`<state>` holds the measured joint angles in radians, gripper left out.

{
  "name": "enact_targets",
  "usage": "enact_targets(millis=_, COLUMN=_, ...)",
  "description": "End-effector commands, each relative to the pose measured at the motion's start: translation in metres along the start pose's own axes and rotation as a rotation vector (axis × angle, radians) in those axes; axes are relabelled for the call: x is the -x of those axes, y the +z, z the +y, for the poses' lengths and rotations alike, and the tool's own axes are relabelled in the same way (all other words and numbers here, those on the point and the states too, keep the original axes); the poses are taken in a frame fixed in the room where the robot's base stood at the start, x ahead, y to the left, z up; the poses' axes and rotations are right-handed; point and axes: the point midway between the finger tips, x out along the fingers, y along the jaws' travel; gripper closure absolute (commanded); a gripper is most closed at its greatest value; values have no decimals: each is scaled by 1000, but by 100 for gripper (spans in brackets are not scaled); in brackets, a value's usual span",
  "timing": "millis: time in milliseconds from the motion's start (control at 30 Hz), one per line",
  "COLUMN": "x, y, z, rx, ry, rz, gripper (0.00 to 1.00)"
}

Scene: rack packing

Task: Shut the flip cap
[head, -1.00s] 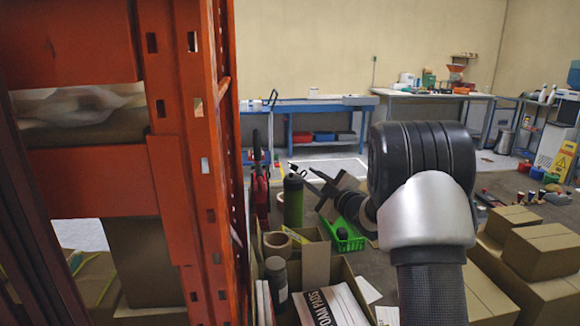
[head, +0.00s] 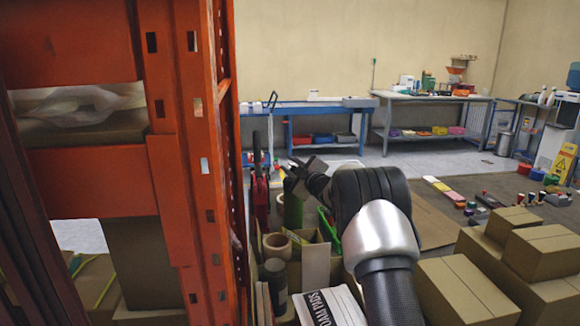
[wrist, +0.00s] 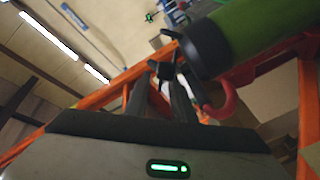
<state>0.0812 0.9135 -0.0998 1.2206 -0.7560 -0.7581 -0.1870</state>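A green bottle (head: 293,203) with a dark top stands upright in the open box below my gripper in the head view. In the wrist view the bottle (wrist: 255,30) appears tilted at the upper right, with its black collar (wrist: 207,50) towards my fingers. A small dark piece, apparently the flip cap (wrist: 166,72), stands out beside the collar near the fingertips. My gripper (wrist: 162,84) has its two dark fingers apart. In the head view my gripper (head: 298,172) is at the bottle's top, and it partly hides the cap. I cannot tell whether the fingers touch it.
The open box holds a tape roll (head: 277,245), a dark grey bottle (head: 276,278) and a foam pads pack (head: 332,305). An orange rack upright (head: 195,150) stands close at the left. Stacked cartons (head: 505,250) are at the right. A red tool (head: 260,190) stands behind the bottle.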

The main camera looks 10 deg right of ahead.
Motion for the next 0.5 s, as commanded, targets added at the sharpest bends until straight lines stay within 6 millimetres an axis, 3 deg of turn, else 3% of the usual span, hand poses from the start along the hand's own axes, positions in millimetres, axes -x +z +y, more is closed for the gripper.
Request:
enact_targets(millis=100, x=0, y=0, z=0, rx=0, ry=0, rz=0, gripper=79)
enact_targets(millis=233, x=0, y=0, z=0, rx=0, ry=0, rz=0, gripper=100)
enact_targets(millis=500, x=0, y=2, z=-4, rx=27, ry=0, rz=0, gripper=100)
